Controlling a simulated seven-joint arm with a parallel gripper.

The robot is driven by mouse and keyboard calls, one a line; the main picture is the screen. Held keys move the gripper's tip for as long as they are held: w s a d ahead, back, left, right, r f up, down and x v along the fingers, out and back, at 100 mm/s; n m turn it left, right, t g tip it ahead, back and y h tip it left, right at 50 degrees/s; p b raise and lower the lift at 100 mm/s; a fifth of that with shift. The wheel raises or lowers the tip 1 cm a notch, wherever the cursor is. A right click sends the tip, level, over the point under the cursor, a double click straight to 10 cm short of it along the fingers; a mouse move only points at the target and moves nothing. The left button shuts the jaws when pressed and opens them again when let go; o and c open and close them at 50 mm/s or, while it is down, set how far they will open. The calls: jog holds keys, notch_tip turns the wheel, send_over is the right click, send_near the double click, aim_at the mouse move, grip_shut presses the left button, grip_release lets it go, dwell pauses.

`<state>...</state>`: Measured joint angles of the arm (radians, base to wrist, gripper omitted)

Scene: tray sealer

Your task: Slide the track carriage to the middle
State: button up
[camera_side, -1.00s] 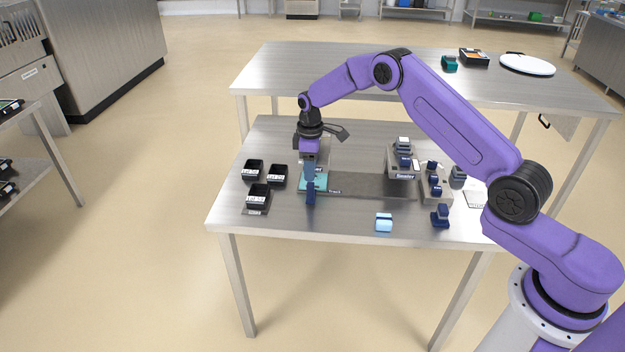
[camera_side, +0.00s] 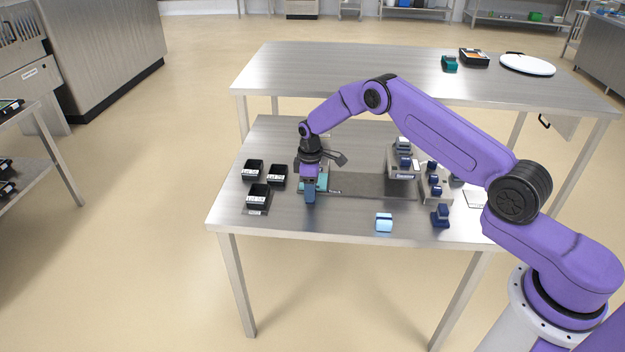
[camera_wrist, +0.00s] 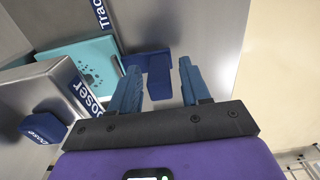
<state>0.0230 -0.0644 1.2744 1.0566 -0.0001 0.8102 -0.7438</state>
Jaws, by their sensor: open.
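The track (camera_side: 372,186) is a dark grey strip on the near table. Its teal carriage (camera_side: 322,184) sits at the track's left end, and it also shows in the wrist view (camera_wrist: 98,62). My gripper (camera_side: 310,196) points down at the carriage's near side. In the wrist view, my gripper (camera_wrist: 158,66) is open, its blue fingers on either side of a dark blue handle (camera_wrist: 160,84) beside the carriage. I see gaps between fingers and handle. In the side view the fingers hide the handle.
Black bins (camera_side: 257,193) stand left of the carriage. The Doser box (camera_wrist: 45,90) with a dark blue knob is close to my gripper in the wrist view. A sealer unit (camera_side: 403,165) stands at the track's right end.

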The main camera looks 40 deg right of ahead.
jog(key=c, duration=0.8)
jog(key=shift+o, duration=0.2)
jog(key=shift+s+d, duration=4.95)
jog(key=shift+d, duration=0.1)
jog(key=o, duration=0.8)
jog(key=shift+c, duration=0.2)
notch_tip(320, 180, up, 7)
jog(key=shift+a, duration=0.1)
